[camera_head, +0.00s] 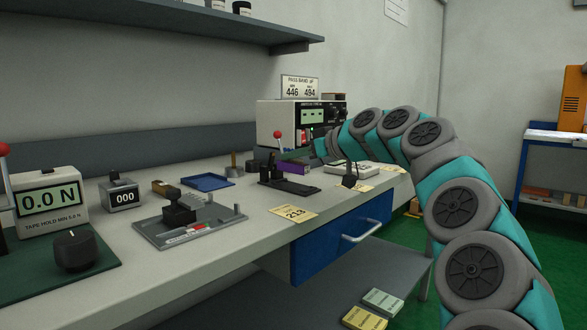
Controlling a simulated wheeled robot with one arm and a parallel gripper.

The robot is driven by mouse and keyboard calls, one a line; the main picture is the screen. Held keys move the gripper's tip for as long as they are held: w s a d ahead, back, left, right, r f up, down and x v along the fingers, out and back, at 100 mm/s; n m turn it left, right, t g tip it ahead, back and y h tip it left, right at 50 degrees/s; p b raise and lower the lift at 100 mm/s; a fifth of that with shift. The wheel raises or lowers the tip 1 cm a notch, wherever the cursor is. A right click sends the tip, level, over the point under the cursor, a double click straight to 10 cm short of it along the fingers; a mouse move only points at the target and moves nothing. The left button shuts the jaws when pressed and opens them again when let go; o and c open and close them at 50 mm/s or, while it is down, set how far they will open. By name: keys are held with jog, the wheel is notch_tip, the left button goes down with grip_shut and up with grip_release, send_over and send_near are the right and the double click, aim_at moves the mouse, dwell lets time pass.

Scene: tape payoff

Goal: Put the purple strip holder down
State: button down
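The purple strip holder (293,167) is at the far part of the bench, below the front of the grey meter and behind the black lever press. It looks like a small purple block, partly covered by the press. My gripper (310,150) is at the end of my teal and grey arm, which arches in from the right. It is just above and to the right of the holder. The fingers are small and dark here, so I cannot tell whether they touch or grip the holder, or whether the holder rests on the bench.
The grey meter (283,115) stands close behind my gripper. The black lever press (288,184) with a red knob is in front. A blue tray (208,182), a grey fixture (190,222) and a counter (120,194) stand left. Yellow card 213 (293,214) lies near the front edge.

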aim_at(294, 167)
jog(key=shift+f, duration=1.65)
jog(key=shift+f, duration=0.1)
jog(key=c, duration=1)
grip_release()
jog(key=shift+c, duration=0.2)
jog(key=shift+r, duration=0.25)
jog(key=b+v, duration=0.1)
jog(key=v, duration=1.1)
